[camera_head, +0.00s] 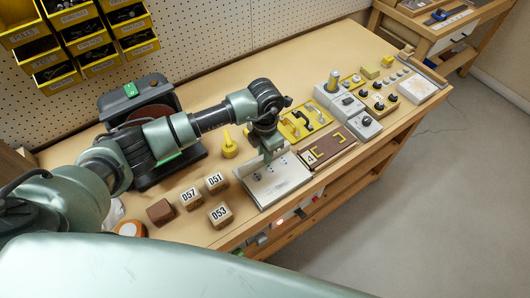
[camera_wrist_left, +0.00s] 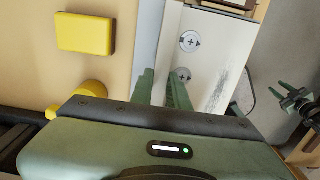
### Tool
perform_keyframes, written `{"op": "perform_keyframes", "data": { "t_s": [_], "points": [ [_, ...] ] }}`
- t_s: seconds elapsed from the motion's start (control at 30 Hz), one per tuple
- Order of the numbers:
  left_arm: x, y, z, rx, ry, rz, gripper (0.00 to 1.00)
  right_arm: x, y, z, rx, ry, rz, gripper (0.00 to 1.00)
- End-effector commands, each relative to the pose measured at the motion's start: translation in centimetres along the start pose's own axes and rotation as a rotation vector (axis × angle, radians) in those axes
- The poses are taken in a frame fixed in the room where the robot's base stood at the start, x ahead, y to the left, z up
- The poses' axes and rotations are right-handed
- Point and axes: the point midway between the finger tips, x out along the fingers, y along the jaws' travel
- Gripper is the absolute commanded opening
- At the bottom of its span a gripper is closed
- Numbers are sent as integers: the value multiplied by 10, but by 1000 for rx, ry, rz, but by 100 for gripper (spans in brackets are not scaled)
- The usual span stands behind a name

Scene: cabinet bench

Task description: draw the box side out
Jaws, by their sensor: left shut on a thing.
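The box is a light metal tray-like piece (camera_head: 276,187) on the bench, with an upright side (camera_head: 246,165) along its back edge. My left gripper (camera_head: 270,156) points down at this side and is shut on it. In the left wrist view my left fingers (camera_wrist_left: 163,88) stand at the grey upright side (camera_wrist_left: 148,36). The white face with round screw heads (camera_wrist_left: 207,62) lies to the right of them.
Wooden blocks marked 057 (camera_head: 191,198), 051 (camera_head: 216,182) and 053 (camera_head: 220,214) sit left of the box. A yellow knobbed piece (camera_head: 229,148) stands behind it. A brown board (camera_head: 328,150) lies close on its right. Open floor (camera_head: 430,190) lies beyond the front edge.

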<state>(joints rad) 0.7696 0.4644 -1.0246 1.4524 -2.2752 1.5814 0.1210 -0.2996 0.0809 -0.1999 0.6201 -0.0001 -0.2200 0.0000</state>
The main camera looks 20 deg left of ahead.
Motion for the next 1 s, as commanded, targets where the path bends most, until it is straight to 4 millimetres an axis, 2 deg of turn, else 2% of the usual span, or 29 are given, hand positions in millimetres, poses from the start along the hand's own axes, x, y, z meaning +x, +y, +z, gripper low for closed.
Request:
{"op": "perform_keyframes", "data": {
  "t_s": [0.3, 0.53, 0.8, 0.83, 0.9, 1.0],
  "points": [
    [-1, 2, 1, 0, -2, 2, 0, 2, 0, 0, 0, 0, 0, 36],
    [1, 28, 1, -3, -4, 8, 0, 22, -1, 2, 0, 0, 0, 36],
    [-3, 30, 1, -3, -4, 8, 0, 19, -1, 1, 0, 1, -1, 36],
    [-3, 31, 1, -3, -5, 8, 22, 19, -1, 1, 0, 1, -1, 36],
    [-3, 30, 1, -3, -4, 8, 38, 19, -1, 1, 0, 0, -1, 36],
    [-2, 29, 1, -2, -3, 5, 38, 19, -1, 1, 0, 0, -1, 36]
  ]
}}
